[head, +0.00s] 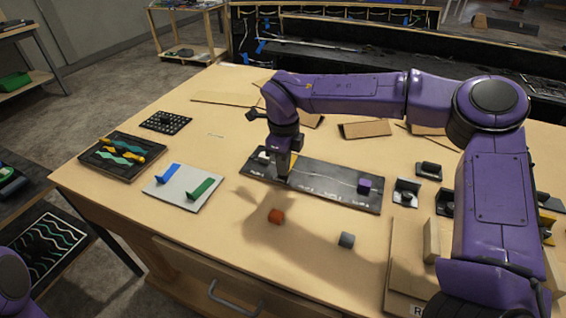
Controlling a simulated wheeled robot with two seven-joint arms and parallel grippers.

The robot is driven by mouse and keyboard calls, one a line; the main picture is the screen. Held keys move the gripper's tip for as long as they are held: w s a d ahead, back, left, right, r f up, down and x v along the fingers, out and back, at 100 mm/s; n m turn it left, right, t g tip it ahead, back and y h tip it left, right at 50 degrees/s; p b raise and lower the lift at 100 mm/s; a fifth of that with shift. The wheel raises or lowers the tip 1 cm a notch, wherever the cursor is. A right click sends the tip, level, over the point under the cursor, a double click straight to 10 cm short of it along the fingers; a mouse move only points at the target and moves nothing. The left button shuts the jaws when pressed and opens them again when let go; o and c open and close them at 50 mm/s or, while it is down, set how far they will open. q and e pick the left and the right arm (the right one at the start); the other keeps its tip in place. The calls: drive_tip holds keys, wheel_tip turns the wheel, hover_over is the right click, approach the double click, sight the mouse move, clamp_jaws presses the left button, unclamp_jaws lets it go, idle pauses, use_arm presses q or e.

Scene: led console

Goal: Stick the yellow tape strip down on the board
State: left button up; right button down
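A pale grey board (178,202) lies at the left front of the table. A blue strip (167,174) and a green strip (200,188) are on it, each with one end sticking up. My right gripper (284,174) points down at the left part of a long dark console panel (325,178), right of the board. Its fingertips are too dark and small to read. My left gripper is out of view.
A pale block (264,155) and a purple block (364,186) sit on the panel. A red cube (275,216) and a grey cube (346,240) lie in front. A black perforated plate (165,122) lies behind the tray. Small dark brackets (405,193) stand right.

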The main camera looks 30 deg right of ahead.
drive_tip(key=shift+f, duration=0.5)
idle(0.8)
drive_tip(key=c, duration=1.2)
unclamp_jaws()
drive_tip(key=shift+c, duration=0.2)
drive_tip(key=shift+r, duration=0.1)
wheel_tip(320, 180, up, 10)
drive_tip(key=b, duration=0.1)
drive_tip(key=shift+r, duration=0.2)
